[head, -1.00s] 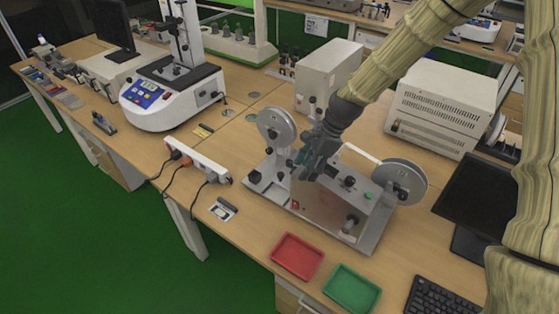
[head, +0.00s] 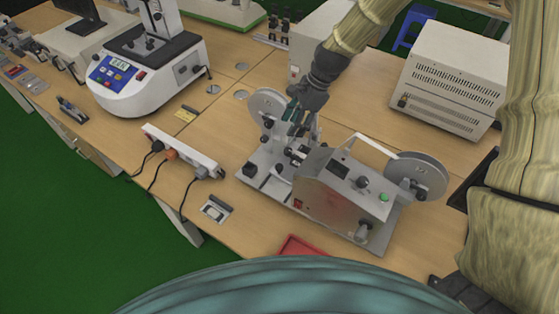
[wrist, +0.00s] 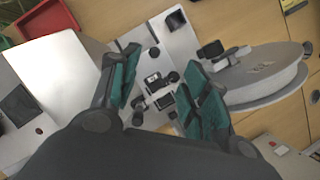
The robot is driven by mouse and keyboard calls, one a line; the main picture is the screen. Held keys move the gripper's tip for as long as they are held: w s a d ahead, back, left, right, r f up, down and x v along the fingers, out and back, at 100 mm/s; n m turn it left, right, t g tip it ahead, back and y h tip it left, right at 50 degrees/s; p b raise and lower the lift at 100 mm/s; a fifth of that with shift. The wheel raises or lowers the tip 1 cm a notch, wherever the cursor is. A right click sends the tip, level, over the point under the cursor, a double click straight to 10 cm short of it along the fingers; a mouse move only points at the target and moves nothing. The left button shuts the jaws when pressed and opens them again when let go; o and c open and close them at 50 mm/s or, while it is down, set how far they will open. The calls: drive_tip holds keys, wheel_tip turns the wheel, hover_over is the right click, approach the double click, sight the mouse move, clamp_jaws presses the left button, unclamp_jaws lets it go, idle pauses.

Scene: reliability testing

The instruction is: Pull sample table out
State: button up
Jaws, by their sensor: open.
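The grey tester (head: 325,200) stands on the bench, with a wheel at each end. Between its box and left wheel (head: 268,106) is a small mechanism with black knobs, and this also shows in the wrist view (wrist: 160,90). I cannot tell for certain which part is the sample table. My gripper (head: 299,122) is over this mechanism, beside the left wheel. In the wrist view my gripper (wrist: 163,92) has its two teal-padded fingers apart, one either side of the knobs. No firm contact is visible, and the finger tips' depth is unclear.
A power strip (head: 182,152) with plugged cables lies left of the tester. A red tray (head: 303,246) is in front, partly hidden by my body. A white instrument (head: 150,75) stands back left, a vented box (head: 455,78) back right. Some bench behind the tester is bare.

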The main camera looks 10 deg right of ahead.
drive_tip(key=b, duration=0.9)
approach(279, 166)
drive_tip(key=shift+p+x, duration=1.45)
drive_tip(key=shift+x, duration=2.95)
drive_tip(key=shift+c, duration=0.4)
clamp_jaws()
